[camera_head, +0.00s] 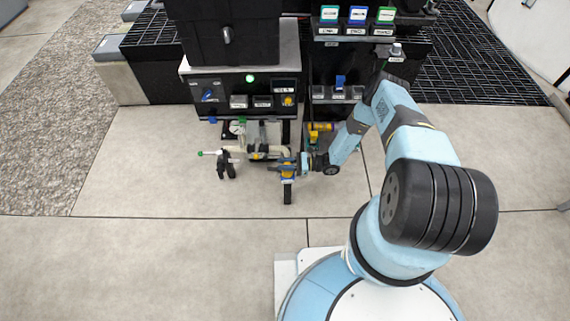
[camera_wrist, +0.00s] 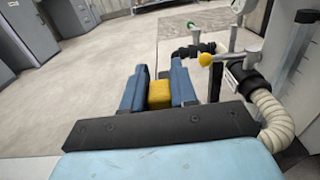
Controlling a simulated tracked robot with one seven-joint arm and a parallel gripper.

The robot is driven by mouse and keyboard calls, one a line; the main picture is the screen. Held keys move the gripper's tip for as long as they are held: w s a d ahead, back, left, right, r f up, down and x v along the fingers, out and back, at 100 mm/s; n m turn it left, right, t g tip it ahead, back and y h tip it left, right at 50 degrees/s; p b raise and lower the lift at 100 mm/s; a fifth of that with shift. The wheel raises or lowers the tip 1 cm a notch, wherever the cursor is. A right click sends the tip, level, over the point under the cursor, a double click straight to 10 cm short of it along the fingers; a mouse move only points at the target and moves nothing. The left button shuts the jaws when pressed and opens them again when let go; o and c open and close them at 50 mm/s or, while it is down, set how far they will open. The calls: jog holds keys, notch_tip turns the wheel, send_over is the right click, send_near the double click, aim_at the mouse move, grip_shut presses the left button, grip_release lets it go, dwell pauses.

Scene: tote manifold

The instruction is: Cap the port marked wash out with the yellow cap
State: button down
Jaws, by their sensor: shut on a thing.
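My gripper (camera_wrist: 159,84) has two blue fingers, shut on the yellow cap (camera_wrist: 160,96), which sits between them in the wrist view. In the head view my gripper (camera_head: 287,168) is at the lower right of the pipework, with a small yellow patch at the fingers. The pipe manifold (camera_head: 240,152) stands left of my gripper, with pale pipes and black fittings (camera_head: 226,166). In the wrist view a black pipe fitting (camera_wrist: 194,50) lies ahead and to the right of the fingers, apart from the cap. No port mark is readable, so I cannot tell which port is wash out.
A black cabinet with a control panel (camera_head: 240,95) stands behind the pipes. The floor (camera_head: 130,175) at left is clear.

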jog(key=c, duration=0.8)
grip_release()
jog(key=shift+d, duration=0.1)
jog(key=d, duration=1.3)
jog(key=shift+s+d, duration=0.25)
jog(key=shift+d, duration=0.05)
